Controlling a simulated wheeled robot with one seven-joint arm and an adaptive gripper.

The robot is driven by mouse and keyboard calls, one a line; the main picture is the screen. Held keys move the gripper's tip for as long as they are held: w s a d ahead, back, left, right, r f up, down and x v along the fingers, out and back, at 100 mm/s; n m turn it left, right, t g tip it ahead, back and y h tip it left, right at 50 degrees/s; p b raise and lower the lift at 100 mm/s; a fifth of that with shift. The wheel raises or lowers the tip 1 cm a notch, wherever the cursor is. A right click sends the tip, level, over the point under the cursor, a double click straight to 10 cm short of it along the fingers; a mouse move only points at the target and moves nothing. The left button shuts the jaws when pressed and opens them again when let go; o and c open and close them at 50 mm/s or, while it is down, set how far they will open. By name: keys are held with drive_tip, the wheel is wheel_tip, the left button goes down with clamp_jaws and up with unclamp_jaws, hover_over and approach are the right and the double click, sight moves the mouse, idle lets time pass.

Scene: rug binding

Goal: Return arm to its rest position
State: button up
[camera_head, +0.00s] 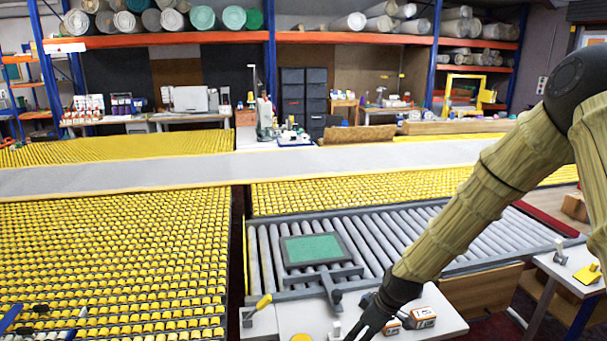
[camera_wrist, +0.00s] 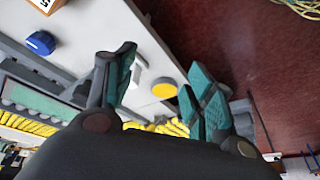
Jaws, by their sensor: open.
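My arm reaches in from the right in the head view, in a tan ribbed sleeve. My gripper (camera_head: 368,327) is low at the bottom of that view, in front of the white worktop (camera_head: 295,318); its tips are cut off or hard to see. In the wrist view my gripper (camera_wrist: 163,84) has its teal-padded fingers spread apart. Nothing is held between them. Behind the gap show the white worktop's edge, a yellow disc (camera_wrist: 164,91) and dark red floor (camera_wrist: 240,50).
Orange-and-white boxes (camera_head: 422,318) stand on the worktop close right of my gripper. A green pad in a dark frame (camera_head: 313,249) is above the grey rollers (camera_head: 385,235). A blue round item (camera_wrist: 41,43) lies on the worktop. A small side table (camera_head: 570,262) stands at right.

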drive_tip(key=s+d+f+m, duration=0.1)
drive_tip(key=s+f+m, duration=0.2)
drive_tip(key=s+f, duration=0.8)
drive_tip(key=s+d+f+m+h, duration=0.1)
drive_tip(key=s+f, duration=0.3)
drive_tip(key=s, duration=0.5)
drive_tip(key=s+d+f+m+g+h, duration=0.1)
drive_tip(key=s+d+f+m, duration=0.2)
drive_tip(key=s, duration=0.6)
drive_tip(key=s+d+f+m+g+h+b, duration=0.1)
drive_tip(key=s+d+f+m, duration=0.1)
drive_tip(key=s+f, duration=0.4)
drive_tip(key=s+m, duration=0.1)
drive_tip(key=s, duration=0.2)
drive_tip(key=shift+s+d+f, duration=0.15)
drive_tip(key=shift+s+f, duration=0.2)
drive_tip(key=shift+s, duration=0.05)
